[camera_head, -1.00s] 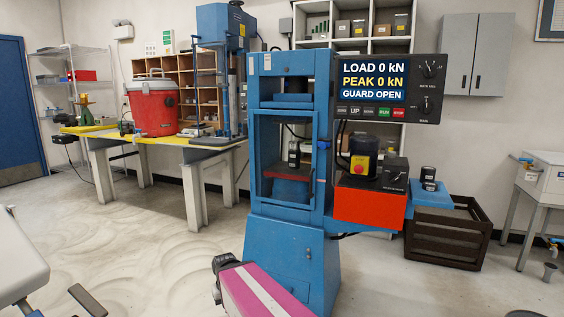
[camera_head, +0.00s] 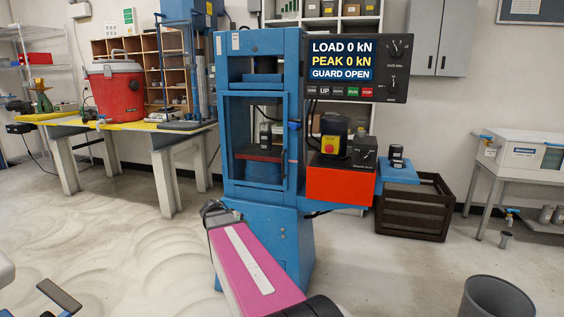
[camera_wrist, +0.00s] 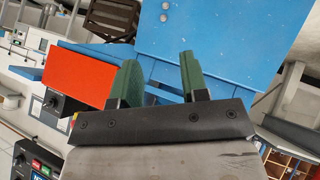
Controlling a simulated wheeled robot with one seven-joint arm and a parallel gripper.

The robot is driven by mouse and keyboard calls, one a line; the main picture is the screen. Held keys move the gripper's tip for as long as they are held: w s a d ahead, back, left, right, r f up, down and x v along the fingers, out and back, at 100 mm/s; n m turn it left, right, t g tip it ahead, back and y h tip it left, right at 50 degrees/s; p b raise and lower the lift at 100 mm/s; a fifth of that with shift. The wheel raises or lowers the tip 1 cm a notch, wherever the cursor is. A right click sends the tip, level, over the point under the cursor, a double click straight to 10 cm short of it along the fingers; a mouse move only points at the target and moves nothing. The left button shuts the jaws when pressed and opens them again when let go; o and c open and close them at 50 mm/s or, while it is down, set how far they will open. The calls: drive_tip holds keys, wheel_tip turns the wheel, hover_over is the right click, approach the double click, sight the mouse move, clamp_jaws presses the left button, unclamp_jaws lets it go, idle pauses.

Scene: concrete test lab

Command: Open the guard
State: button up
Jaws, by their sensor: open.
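The blue test press (camera_head: 262,215) stands in the middle of the head view. Its guard (camera_head: 289,150) is a blue frame across the front of the test chamber, and I cannot tell how far it stands ajar. The control panel (camera_head: 356,62) reads "GUARD OPEN", with load and peak at 0 kN. In the wrist view my gripper (camera_wrist: 158,62) is open, its two green fingers apart with nothing between them. A blue panel (camera_wrist: 225,40) of the press lies beyond the fingers. The guard cannot be made out in the wrist view. The fingers are not distinguishable in the head view.
An orange-red box (camera_head: 340,184) with an emergency stop button (camera_head: 330,145) juts from the press's right side. A dark crate (camera_head: 412,215) stands right of it on the floor. A grey bin (camera_head: 495,297) is at lower right. A workbench (camera_head: 150,140) stands behind left.

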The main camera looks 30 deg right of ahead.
drive_tip(key=w+d+r+m+h, duration=0.5)
drive_tip(key=w+d+r, duration=0.2)
drive_tip(key=d+r, duration=0.45)
wheel_tip(320, 180, up, 10)
drive_tip(key=m+h, duration=0.3)
drive_tip(key=h, duration=0.1)
hover_over(283, 175)
drive_tip(key=shift+w+d+f, duration=0.2)
drive_tip(key=shift+w, duration=0.2)
clamp_jaws()
